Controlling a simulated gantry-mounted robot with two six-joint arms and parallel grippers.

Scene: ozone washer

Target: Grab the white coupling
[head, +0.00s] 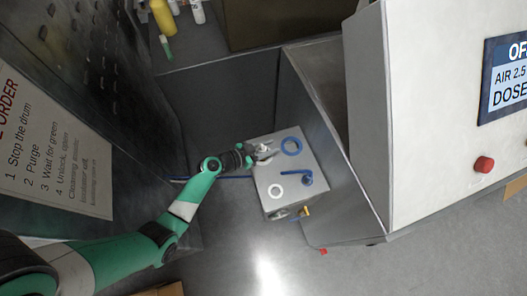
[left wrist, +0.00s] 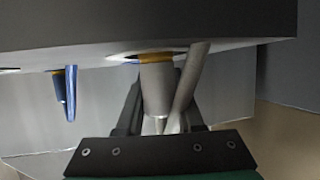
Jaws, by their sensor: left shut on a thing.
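The white coupling (head: 263,148) is a small pale piece at the upper left of the grey box top, partly hidden by my left gripper (head: 252,156). In the left wrist view, which looks upside down, a pale grey tapered body with an orange-brown band (left wrist: 157,80) sits between the dark fingers, and a slanted grey rod (left wrist: 188,85) stands beside it. My left gripper is shut on the coupling, which seems to be still at the box surface. My right gripper is not in view.
A grey metal wall (head: 318,125) rises just right of the box. A white console with a red button (head: 484,164) stands farther right.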

